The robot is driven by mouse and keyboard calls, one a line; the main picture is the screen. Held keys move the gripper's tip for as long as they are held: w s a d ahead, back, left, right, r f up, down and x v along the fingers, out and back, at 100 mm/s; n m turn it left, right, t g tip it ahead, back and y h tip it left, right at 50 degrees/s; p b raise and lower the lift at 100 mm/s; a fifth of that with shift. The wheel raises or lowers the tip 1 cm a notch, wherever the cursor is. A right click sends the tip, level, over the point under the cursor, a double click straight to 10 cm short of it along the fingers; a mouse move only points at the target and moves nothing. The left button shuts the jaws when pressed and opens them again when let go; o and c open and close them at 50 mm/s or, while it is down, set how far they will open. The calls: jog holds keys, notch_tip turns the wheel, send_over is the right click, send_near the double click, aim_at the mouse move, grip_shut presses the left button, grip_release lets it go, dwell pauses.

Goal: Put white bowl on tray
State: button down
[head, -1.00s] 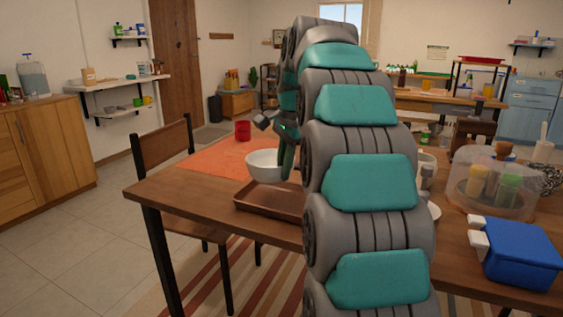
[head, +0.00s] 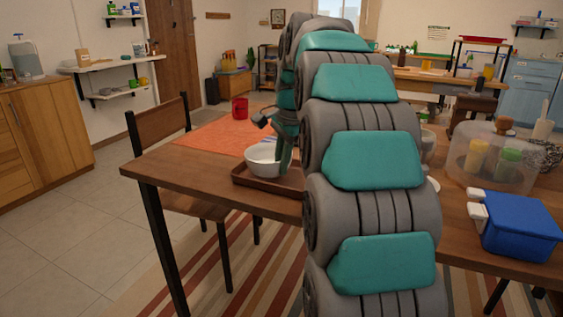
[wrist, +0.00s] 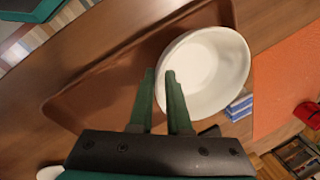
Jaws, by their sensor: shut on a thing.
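The white bowl (head: 262,163) is upright at the brown tray (head: 262,187) on the wooden table. In the wrist view the bowl (wrist: 206,72) overlaps the right part of the tray (wrist: 92,92). My gripper (wrist: 161,73) is shut on the bowl's near-left rim, with one green finger on each side of the wall. In the head view my gripper (head: 284,152) is partly hidden by my arm. The bowl appears very low over the tray or resting on it; I cannot tell whether its base touches. The tray's right end is hidden behind my arm in the head view.
An orange mat (head: 215,138) with a red cup (head: 240,108) lies behind the tray. A blue-and-white cloth (wrist: 239,105) is beside the bowl. The table's left front is clear.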

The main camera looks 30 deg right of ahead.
jog(key=shift+f, duration=0.55)
jog(key=c, duration=0.8)
grip_release()
jog(key=shift+r, duration=0.15)
jog(key=v, duration=0.7)
jog(key=shift+r+b, duration=0.2)
jog(key=shift+b, duration=0.1)
jog(key=s+a+f+n, duration=0.1)
jog(key=a, duration=0.1)
jog(key=s+a+f+n, duration=0.1)
jog(key=s+a, duration=0.1)
jog(key=s+a+f+n+g, duration=0.1)
jog(key=a+f, duration=0.1)
jog(key=shift+s+a+f+n, duration=0.1)
jog(key=shift+s+a+n, duration=0.1)
jog(key=shift+s+n, duration=0.15)
jog(key=s+a+f+n+g, duration=0.1)
jog(key=s+a+f+n, duration=0.3)
jog(key=s+f, duration=0.3)
jog(key=s+a+f+n+g, duration=0.1)
jog(key=s+a+f+n, duration=0.2)
jog(key=s, duration=0.9)
jog(key=s+a+f+n+g, duration=0.1)
jog(key=s+a+f+n, duration=0.3)
jog(key=s+f, duration=0.6)
jog(key=shift+a+f+n+g, duration=0.35)
jog(key=shift+f+n, duration=0.5)
jog(key=shift+n, duration=0.3)
